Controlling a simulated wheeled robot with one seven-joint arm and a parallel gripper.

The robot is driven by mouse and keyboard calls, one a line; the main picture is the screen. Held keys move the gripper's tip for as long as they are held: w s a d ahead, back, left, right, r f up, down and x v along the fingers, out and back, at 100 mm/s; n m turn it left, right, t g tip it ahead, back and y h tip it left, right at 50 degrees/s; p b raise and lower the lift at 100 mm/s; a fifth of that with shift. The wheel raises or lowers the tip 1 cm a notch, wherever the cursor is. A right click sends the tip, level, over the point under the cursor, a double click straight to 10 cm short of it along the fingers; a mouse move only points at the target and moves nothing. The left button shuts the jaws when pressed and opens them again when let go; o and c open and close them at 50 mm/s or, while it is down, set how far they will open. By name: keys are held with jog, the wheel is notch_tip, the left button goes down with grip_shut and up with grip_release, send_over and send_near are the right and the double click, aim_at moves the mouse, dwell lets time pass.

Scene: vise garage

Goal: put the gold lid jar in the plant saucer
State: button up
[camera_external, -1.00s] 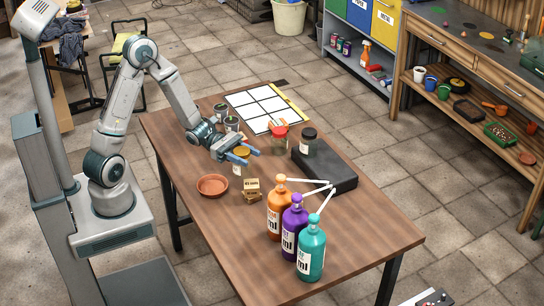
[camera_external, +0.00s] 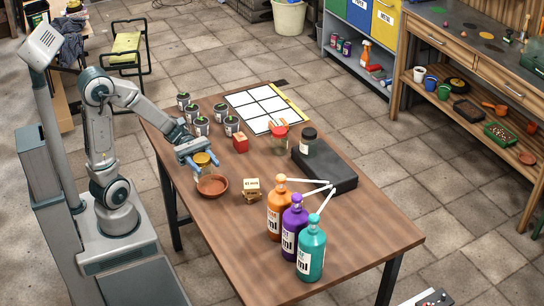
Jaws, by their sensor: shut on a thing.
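The gold lid jar (camera_external: 203,159) is between the fingers of my gripper (camera_external: 203,164), which is shut on it. Its gold lid shows on top; much of its body is hidden by the fingers. The plant saucer (camera_external: 212,191) is a round terracotta dish on the wooden table, near the table's left edge. My gripper and the jar are just behind the saucer's far rim. I cannot tell exactly how high the jar is above the table or whether it overlaps the rim.
Several dark cans (camera_external: 202,126) and a red box (camera_external: 240,143) stand behind my gripper. Small stacked boxes (camera_external: 251,188) sit right of the saucer. Three pump bottles (camera_external: 294,222), a black case (camera_external: 325,170), a red-lidded jar (camera_external: 279,142) and a dark-lidded jar (camera_external: 309,141) stand farther right.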

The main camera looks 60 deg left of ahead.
jog(key=shift+s+a+f+m+g+b, duration=0.1)
jog(key=shift+s+m+g+b, duration=0.1)
jog(key=shift+s, duration=0.3)
jog(key=shift+s+f+m+g+b, duration=0.1)
jog(key=shift+s+g+b, duration=0.1)
jog(key=shift+s, duration=0.3)
jog(key=shift+s+a, duration=0.1)
jog(key=shift+s, duration=0.05)
jog(key=shift+w+a+f+b, duration=0.4)
jog(key=shift+w+a+f, duration=0.3)
jog(key=shift+a, duration=0.05)
jog(key=shift+w+a+r+p, duration=0.3)
jog(key=shift+r+p, duration=0.1)
jog(key=shift+p, duration=0.75)
jog(key=w+p, duration=0.1)
jog(key=p, duration=0.3)
jog(key=shift+a+f+p, duration=0.3)
jog(key=shift+a+f, duration=0.05)
jog(key=p, duration=0.3)
jog(key=shift+a+f, duration=0.2)
jog(key=shift+f, duration=0.1)
jog(key=shift+w+a+f+b, duration=0.2)
jog(key=shift+w+a+f, duration=0.65)
jog(key=shift+f, duration=0.65)
jog(key=shift+w+a+f+b, duration=0.15)
jog(key=shift+w+a+f, duration=0.65)
jog(key=shift+f, duration=0.65)
jog(key=shift+w+a+f+b, duration=0.2)
jog(key=shift+w+a+f, duration=0.65)
jog(key=shift+f, duration=0.65)
